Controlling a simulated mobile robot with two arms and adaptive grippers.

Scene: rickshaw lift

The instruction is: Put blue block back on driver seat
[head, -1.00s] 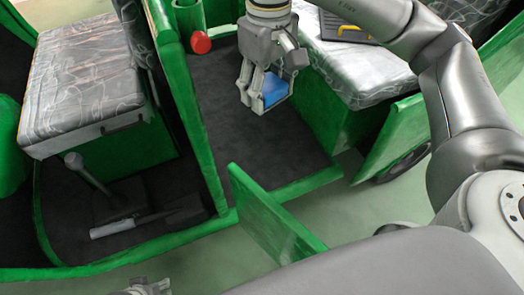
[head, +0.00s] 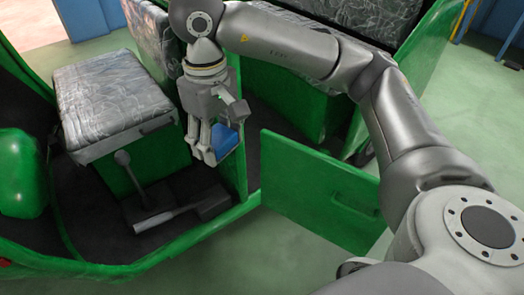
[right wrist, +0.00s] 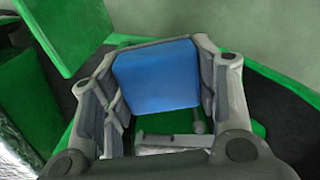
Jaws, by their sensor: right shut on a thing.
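The blue block (head: 223,141) is between the fingers of my right gripper (head: 217,150), which is shut on it. The block also fills the middle of the right wrist view (right wrist: 156,77), with a finger on each side. The driver seat (head: 108,96) is a grey patterned cushion on a green base at the left in the head view. My right gripper holds the block to the right of the seat, near the green partition and apart from the cushion. My left gripper does not show in the head view now.
An open green door panel (head: 320,192) stands at the centre right. The seat cushion's top is clear. A rear bench (head: 375,15) is at the back.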

